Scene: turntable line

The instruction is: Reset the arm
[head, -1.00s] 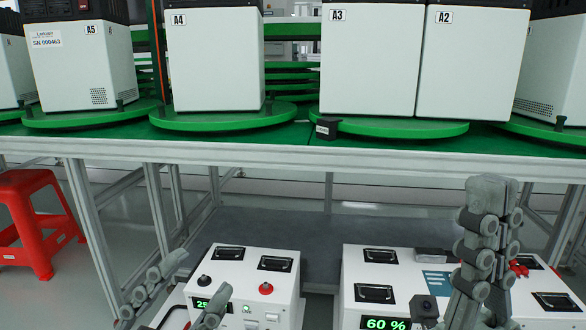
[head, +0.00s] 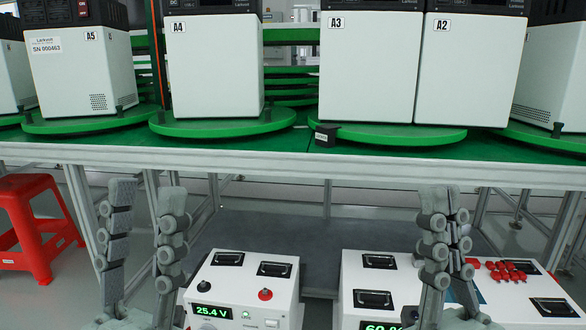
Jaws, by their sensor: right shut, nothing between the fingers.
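My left gripper (head: 147,200) points upward at the lower left, in front of the table frame. Its two grey jointed fingers stand apart with a clear gap, empty. My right gripper (head: 446,197) points upward at the lower right, in front of a white box unit (head: 352,270). Its two fingers are close together and hold nothing. Both grippers are apart from the turntables. The lower parts of both grippers run out of the bottom of the picture.
White units stand on green turntables (head: 222,124) on the green table (head: 285,140). Below, a white box (head: 238,291) shows 25.4 V. Red connectors (head: 507,270) lie on the right box. A red stool (head: 38,225) stands at the left.

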